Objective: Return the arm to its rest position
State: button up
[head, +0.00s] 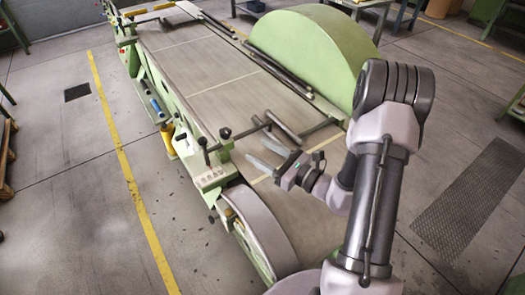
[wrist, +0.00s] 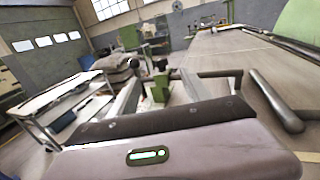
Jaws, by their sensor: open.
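My gripper (head: 259,153) is open, with its two pale grey fingers apart and pointing left over the green machine's (head: 215,178) near end. It looks empty. The fingers hang close to a dark bar with a grey roller-like handle on the machine; I cannot tell whether they touch. In the wrist view my gripper (wrist: 158,82) shows both fingers spread above the dark wrist housing, with green machine parts seen between them. My arm is stretched out from the right of the head view and bent at the elbow.
The machine's long flat bed (head: 205,70) runs away to the back. A large green half-round guard (head: 312,50) stands at its right. A yellow floor line (head: 125,165) runs along the left, with open floor beyond. A metal shelf table (wrist: 65,105) stands at left in the wrist view.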

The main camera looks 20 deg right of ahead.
jog(key=s+a+r+n+g+y+b, duration=0.15)
jog(key=s+a+r+n+g, duration=0.25)
jog(key=s+a+n+g, duration=0.4)
jog(key=s+a+r+n+g+y+b, duration=0.1)
jog(key=s+a+r+n+g+y, duration=0.1)
jog(key=s+a+r+n+g, duration=0.5)
jog(key=s+a+f+n+t+h, duration=0.1)
jog(key=s+a+f+n+h, duration=0.15)
jog(key=s+n+h, duration=0.4)
jog(key=s+d+r+n+t+h+b, duration=0.1)
jog(key=d+r+n+t+h, duration=0.2)
jog(key=d, duration=0.3)
jog(key=shift+s+d+n+t+h, duration=0.15)
jog(key=shift+n+t+h, duration=0.35)
jog(key=shift+n+t, duration=0.1)
